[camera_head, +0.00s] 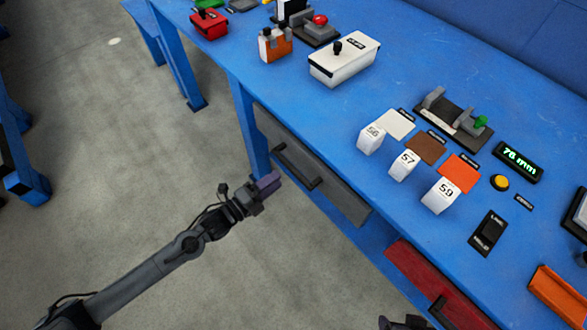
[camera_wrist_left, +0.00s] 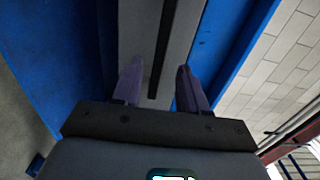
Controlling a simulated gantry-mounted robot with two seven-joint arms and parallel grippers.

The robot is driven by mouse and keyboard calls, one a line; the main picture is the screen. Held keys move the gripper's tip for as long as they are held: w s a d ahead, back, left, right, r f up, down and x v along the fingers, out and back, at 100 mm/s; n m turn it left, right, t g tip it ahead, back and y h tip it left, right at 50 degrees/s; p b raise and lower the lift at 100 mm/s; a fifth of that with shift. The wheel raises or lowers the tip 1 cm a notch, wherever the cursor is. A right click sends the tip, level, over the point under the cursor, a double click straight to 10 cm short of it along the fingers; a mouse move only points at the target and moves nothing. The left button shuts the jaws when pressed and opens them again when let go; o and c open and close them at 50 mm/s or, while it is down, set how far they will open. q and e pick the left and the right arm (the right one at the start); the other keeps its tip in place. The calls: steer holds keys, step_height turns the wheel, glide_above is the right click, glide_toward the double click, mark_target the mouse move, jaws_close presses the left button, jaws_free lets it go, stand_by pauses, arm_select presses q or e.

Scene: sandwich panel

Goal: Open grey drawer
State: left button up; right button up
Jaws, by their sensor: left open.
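The grey drawer (camera_head: 340,196) is under the front edge of the blue table, its front looking flush and shut. Its long black handle (camera_head: 297,165) runs along the front. My left gripper (camera_head: 268,183) is open in front of the drawer, close to the handle but apparently short of it. In the left wrist view, the two purple fingers (camera_wrist_left: 160,85) stand either side of the dark handle (camera_wrist_left: 162,50), with the grey drawer front (camera_wrist_left: 137,35) behind; nothing is held. A dark part at the head view's bottom edge seems to be my right gripper (camera_head: 405,323); its jaws are not clear.
A red drawer (camera_head: 425,275) is farther right under the blue table (camera_head: 330,115). A white box (camera_head: 344,62), several numbered white blocks and a display (camera_head: 519,162) are on top. A blue table leg (camera_head: 248,125) stands left of the grey drawer. The floor in front is clear.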

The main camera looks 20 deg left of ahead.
mark_target(290, 170)
arm_select(q)
steer(key=b+x, duration=0.2)
steer(key=x, duration=0.3)
steer(key=shift+w+d, duration=0.1)
steer(key=shift+w, duration=0.2)
steer(key=shift+x, duration=0.95)
jaws_close()
steer(key=shift+s, duration=0.1)
